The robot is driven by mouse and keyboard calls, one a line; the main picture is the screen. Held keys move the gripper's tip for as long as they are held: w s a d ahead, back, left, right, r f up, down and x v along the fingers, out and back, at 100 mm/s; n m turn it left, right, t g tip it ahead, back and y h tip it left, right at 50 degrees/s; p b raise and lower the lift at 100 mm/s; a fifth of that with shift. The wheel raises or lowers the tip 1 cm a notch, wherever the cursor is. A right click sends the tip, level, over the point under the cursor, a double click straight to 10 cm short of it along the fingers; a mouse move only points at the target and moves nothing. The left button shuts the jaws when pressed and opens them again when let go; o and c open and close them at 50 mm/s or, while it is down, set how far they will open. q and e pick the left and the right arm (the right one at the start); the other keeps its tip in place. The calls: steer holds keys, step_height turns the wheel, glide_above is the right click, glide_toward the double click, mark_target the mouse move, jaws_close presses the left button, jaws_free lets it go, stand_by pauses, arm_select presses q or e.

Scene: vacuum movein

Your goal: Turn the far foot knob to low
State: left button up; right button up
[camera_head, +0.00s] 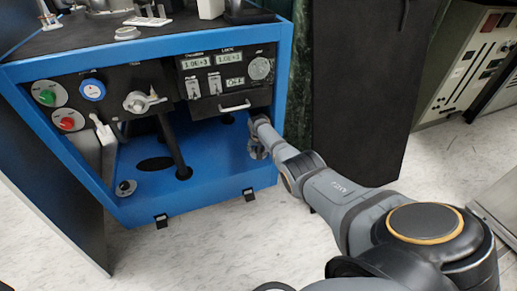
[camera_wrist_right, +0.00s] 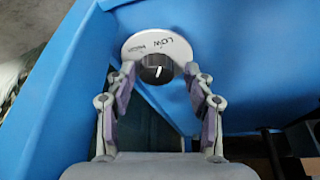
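The far foot knob (camera_wrist_right: 149,74) is a small black knob with a white line, on a round white plate (camera_wrist_right: 178,48) with LOW and another, blurred label. In the right wrist view its white line points up and slightly right, roughly toward LOW. My right gripper (camera_wrist_right: 158,73) is open, with one fingertip on each side of the knob and small gaps showing. In the head view my right gripper (camera_head: 257,150) is at the right side of the blue frame (camera_head: 215,148) and covers the knob. My left gripper is not in view.
A similar foot knob (camera_head: 125,187) sits at the frame's front left corner. The upper panel has green (camera_head: 46,95) and red (camera_head: 67,121) buttons, displays and a handle (camera_head: 234,106). A black panel (camera_head: 365,90) stands right of the frame. The pale floor (camera_head: 230,235) in front is open.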

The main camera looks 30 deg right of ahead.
steer(key=shift+s+d+r, duration=0.1)
steer(key=shift+d, duration=0.1)
steer(key=shift+s+r, duration=0.15)
steer(key=shift+r, duration=0.35)
steer(key=v, duration=0.7)
steer(key=shift+a, duration=0.25)
steer(key=shift+a+f, duration=0.1)
steer(key=shift+f, duration=0.05)
